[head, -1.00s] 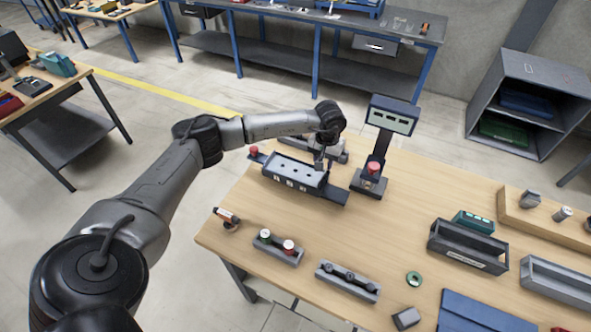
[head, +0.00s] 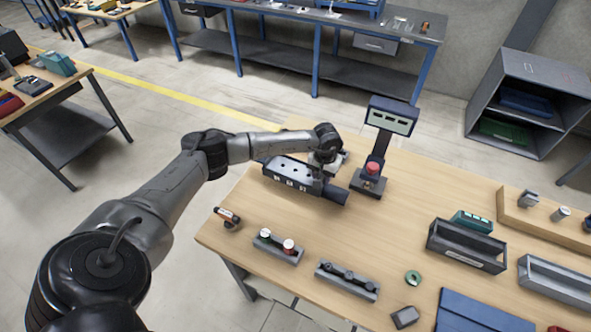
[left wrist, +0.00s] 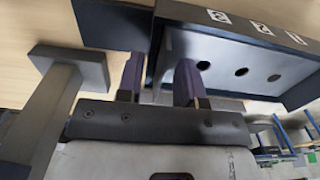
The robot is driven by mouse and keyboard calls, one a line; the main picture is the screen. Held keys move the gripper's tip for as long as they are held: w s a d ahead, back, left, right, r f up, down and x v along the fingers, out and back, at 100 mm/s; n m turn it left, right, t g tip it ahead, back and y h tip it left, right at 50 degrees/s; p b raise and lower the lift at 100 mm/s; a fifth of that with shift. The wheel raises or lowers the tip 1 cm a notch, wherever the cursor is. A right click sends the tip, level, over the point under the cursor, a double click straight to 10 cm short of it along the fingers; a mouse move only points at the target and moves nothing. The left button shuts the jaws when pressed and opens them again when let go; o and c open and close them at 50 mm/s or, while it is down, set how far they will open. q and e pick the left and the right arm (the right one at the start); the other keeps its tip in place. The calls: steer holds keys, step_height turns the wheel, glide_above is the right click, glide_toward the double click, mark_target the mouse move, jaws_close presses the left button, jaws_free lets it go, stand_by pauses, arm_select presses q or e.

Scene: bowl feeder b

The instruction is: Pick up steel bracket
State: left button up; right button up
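I cannot say for sure which part is the steel bracket. My left gripper (head: 322,172) is at the right end of a dark fixture (head: 290,174) with round holes and white labels. In the left wrist view the two fingers (left wrist: 160,82) are apart, beside the end wall of the fixture (left wrist: 225,60). One finger is over its holed face and the other is outside the wall. No part is clearly held between them. My right gripper is not in view.
A display stand (head: 390,118) with a red button (head: 373,168) stands close right of the gripper. The table middle is clear.

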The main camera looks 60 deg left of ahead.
arm_select(q)
steer(key=shift+c, duration=0.4)
jaws_close()
steer(key=shift+r, duration=0.1)
